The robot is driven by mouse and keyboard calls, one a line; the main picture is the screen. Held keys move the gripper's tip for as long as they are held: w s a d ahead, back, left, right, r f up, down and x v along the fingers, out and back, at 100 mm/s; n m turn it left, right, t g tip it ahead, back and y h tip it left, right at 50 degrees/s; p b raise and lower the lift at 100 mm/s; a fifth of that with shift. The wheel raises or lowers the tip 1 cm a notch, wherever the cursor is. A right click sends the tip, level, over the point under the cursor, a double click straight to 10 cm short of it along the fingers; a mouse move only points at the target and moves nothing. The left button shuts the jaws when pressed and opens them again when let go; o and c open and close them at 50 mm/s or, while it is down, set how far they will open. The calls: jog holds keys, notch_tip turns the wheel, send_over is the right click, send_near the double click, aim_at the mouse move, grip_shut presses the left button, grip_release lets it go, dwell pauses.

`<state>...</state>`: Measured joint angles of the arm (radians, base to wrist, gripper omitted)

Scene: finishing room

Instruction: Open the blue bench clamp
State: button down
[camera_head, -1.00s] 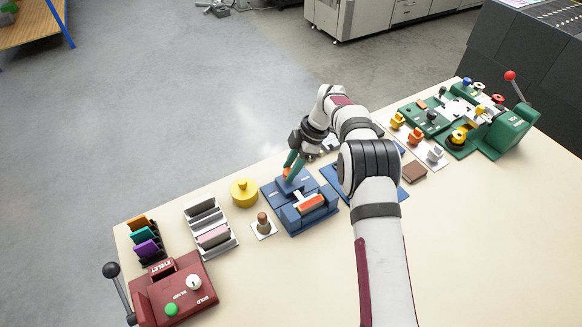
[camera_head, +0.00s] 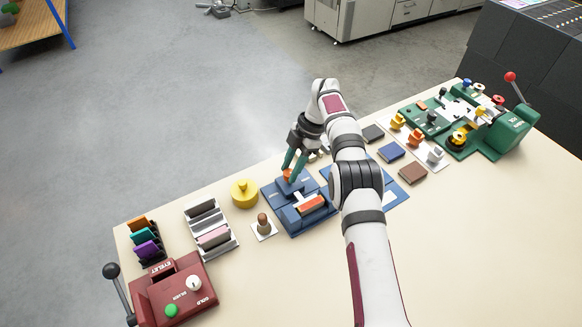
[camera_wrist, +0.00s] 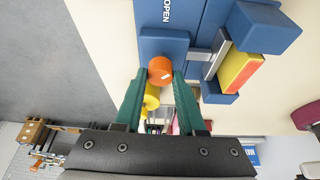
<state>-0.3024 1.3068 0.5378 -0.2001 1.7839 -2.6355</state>
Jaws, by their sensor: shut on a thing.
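The blue bench clamp (camera_head: 308,222) stands on the cream table near its far edge. Its orange knob (camera_head: 287,175) is at the clamp's far-left part. My gripper (camera_head: 292,166) comes down from above with green fingers and is shut on this knob. In the wrist view, the orange knob (camera_wrist: 160,70) sits between the tips of the two green fingers (camera_wrist: 160,78), over a blue plate of the clamp. The word OPEN is printed on the clamp beside it. A metal bar and a red-and-yellow block (camera_wrist: 241,72) lie across the clamp body.
A stamp with a wooden handle (camera_head: 263,222) and a yellow round pot (camera_head: 244,193) stand left of the clamp. A blue mat (camera_head: 394,195) lies to the right, partly behind my arm. A red eyelet machine (camera_head: 176,292) is at front left, a green machine (camera_head: 487,140) at far right.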

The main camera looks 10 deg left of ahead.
jog(key=shift+d+f, duration=0.1)
jog(key=c, duration=0.5)
grip_release()
jog(key=r, duration=0.4)
jog(key=shift+d+r, duration=0.25)
jog(key=shift+r, duration=0.15)
jog(key=s+d+r, duration=0.1)
jog(key=d+r, duration=0.5)
jog(key=d, duration=0.5)
jog(key=shift+r, duration=0.15)
jog(key=shift+s, duration=0.1)
